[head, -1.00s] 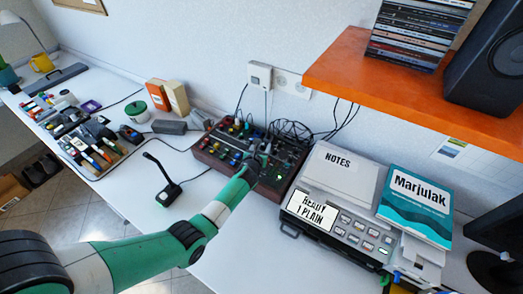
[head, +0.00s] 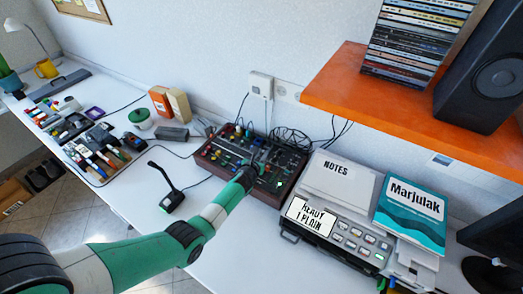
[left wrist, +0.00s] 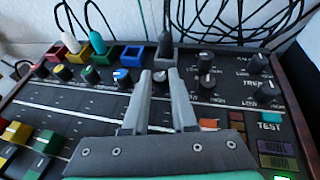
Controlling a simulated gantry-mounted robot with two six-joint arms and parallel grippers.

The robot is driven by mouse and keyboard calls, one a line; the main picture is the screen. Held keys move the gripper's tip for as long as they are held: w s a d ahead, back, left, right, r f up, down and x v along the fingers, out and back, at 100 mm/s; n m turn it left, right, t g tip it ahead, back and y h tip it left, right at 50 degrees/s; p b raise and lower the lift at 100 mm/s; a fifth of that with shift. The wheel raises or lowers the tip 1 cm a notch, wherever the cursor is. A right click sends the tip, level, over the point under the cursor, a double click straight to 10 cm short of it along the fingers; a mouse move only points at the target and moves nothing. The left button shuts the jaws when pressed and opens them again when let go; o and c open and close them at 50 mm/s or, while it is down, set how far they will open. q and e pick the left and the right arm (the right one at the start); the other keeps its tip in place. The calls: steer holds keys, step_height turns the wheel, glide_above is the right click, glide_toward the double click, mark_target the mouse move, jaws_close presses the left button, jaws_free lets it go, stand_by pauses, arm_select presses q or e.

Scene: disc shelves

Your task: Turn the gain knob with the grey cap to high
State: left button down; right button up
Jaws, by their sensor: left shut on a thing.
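The mixer (head: 215,163) is a dark red-brown box with a black panel, also filling the left wrist view (left wrist: 60,101). My left gripper (left wrist: 160,76) is shut on a small knob in the row below the coloured sockets. The knob sits between the fingertips; its top looks grey, but the fingers hide most of it and its pointer cannot be read. In the head view the left gripper (head: 260,163) reaches down onto the panel's middle. A blue-capped knob (left wrist: 122,77) is just left of the fingers and a black knob (left wrist: 206,81) is to the right. My right gripper is not in view.
Plugs and black cables crowd the mixer's back. A desk microphone (head: 172,199) stands left of my arm, and a printer-like machine (head: 330,222) is close on the right. An orange shelf (head: 350,98) overhangs the back right.

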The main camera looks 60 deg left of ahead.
arm_select(q)
steer(key=p, duration=0.1)
steer(key=m+t+h+p, duration=0.1)
steer(key=m+h+p, duration=0.1)
steer(key=p, duration=0.1)
steer(key=shift+s+a+r, duration=0.15)
steer(key=shift+a+r, duration=0.1)
steer(key=shift+t, duration=0.4)
steer(key=shift+m+t+h, duration=0.4)
steer(key=shift+m+h, duration=0.4)
steer(key=shift+m, duration=0.1)
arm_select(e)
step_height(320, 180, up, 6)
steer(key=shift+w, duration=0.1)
arm_select(q)
steer(key=c, duration=0.7)
jaws_free()
steer(key=shift+f, duration=0.15)
steer(key=shift+d, duration=0.1)
